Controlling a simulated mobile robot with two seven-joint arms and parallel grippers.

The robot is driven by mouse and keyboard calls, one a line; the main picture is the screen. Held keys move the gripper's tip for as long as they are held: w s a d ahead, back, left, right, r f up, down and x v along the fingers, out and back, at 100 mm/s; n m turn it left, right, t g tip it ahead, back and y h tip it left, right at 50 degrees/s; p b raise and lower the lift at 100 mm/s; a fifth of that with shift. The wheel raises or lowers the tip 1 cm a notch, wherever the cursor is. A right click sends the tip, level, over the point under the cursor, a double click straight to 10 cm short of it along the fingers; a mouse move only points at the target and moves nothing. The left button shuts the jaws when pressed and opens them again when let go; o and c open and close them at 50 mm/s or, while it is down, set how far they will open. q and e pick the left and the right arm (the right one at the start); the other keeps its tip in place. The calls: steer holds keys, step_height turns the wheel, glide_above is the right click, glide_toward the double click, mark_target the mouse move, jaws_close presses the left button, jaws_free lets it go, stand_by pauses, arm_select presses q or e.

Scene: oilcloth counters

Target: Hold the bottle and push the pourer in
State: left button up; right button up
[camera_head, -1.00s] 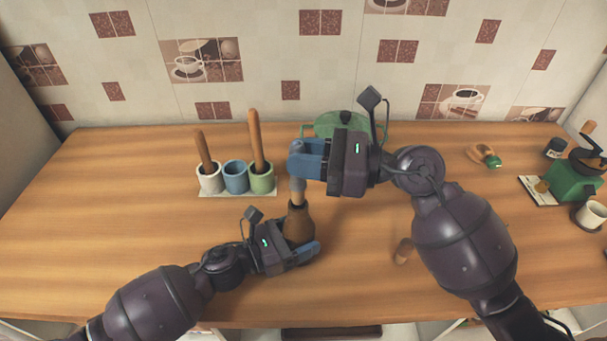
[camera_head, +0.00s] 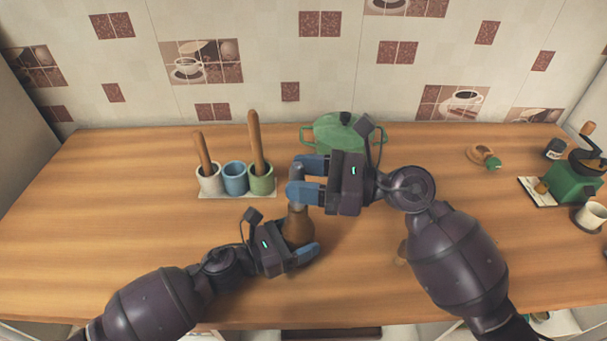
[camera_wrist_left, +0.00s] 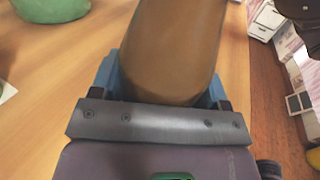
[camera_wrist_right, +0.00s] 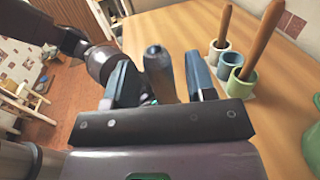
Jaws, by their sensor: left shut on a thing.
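The brown bottle (camera_head: 299,230) stands on the wooden counter. My left gripper (camera_head: 303,249) is shut around its body; the left wrist view shows the bottle (camera_wrist_left: 175,45) between the fingers. The grey pourer (camera_head: 296,206) is upright at the top of the bottle's neck; how deep it sits cannot be seen. My right gripper (camera_head: 299,178) is above it with its fingers spread apart. In the right wrist view the pourer (camera_wrist_right: 158,72) stands between the two fingers with a gap on each side.
White, blue and green cups (camera_head: 235,177) stand on a tray behind left, with wooden handles upright in two. A green lidded pot (camera_head: 331,131) is behind my right gripper. A green grinder (camera_head: 574,181) and a white mug (camera_head: 588,216) are far right. The counter's left is clear.

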steer(key=shift+r, duration=0.2)
steer(key=s+d, duration=0.2)
steer(key=d, duration=0.9)
steer(key=shift+s+d, duration=0.15)
steer(key=shift+d, duration=0.25)
arm_select(q)
steer(key=o, duration=1.4)
steer(key=shift+c, duration=0.2)
